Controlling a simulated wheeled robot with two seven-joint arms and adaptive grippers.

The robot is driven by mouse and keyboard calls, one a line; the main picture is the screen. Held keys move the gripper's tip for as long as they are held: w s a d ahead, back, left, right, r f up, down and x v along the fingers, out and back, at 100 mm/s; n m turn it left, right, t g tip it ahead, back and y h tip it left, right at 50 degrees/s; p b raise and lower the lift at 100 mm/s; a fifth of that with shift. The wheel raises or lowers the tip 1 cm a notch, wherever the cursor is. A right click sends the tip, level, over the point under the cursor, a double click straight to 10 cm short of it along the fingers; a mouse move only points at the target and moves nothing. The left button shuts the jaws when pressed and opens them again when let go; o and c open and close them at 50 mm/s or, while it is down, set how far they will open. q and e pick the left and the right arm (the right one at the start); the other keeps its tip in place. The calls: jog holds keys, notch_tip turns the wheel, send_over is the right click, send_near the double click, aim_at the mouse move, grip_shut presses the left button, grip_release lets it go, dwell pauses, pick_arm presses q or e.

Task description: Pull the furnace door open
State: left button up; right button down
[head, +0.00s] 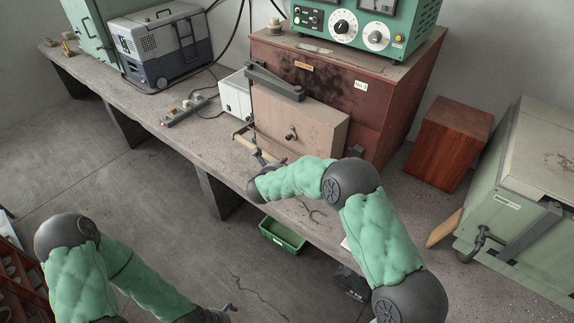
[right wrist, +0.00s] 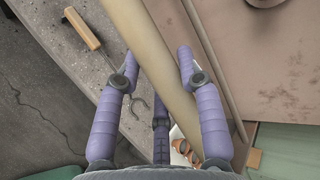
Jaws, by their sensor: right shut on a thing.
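The furnace (head: 390,105) is a rust-red box on the bench, with a thick pinkish-beige door (head: 312,123) on its front. I see no clear gap between door and body. A pale round handle bar (head: 243,136) sticks out in front of the door's lower left. The handle bar (right wrist: 150,55) runs between the fingers of my right gripper (right wrist: 157,62), which is shut on it; the door (right wrist: 260,50) lies to its right. In the head view my right gripper (head: 267,160) is small and partly hidden by its arm. My left gripper (head: 228,309) hangs low over the floor, its jaws unclear.
A green control unit (head: 365,22) stands on the furnace. A wooden-handled tool (right wrist: 85,30) lies on the bench near my right gripper. A green bin (head: 282,235) is below the bench edge. A reddish wooden box (head: 448,143) and a green cabinet (head: 530,170) stand to the right.

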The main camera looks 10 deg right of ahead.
jog(key=a+m+h, duration=0.1)
jog(key=a, duration=1.1)
jog(key=shift+w+a+r+m+g+h+p, duration=0.15)
jog(key=shift+w+r+m+g+h+p, duration=0.2)
jog(key=shift+w+m+g+p, duration=0.1)
jog(key=c, duration=0.8)
grip_release()
jog(key=shift+a+f, duration=0.1)
jog(key=shift+o, duration=0.2)
jog(key=shift+s, duration=0.1)
jog(key=v, duration=1.1)
jog(key=shift+s+a, duration=0.2)
jog(key=shift+s, duration=0.1)
jog(key=shift+c, duration=0.3)
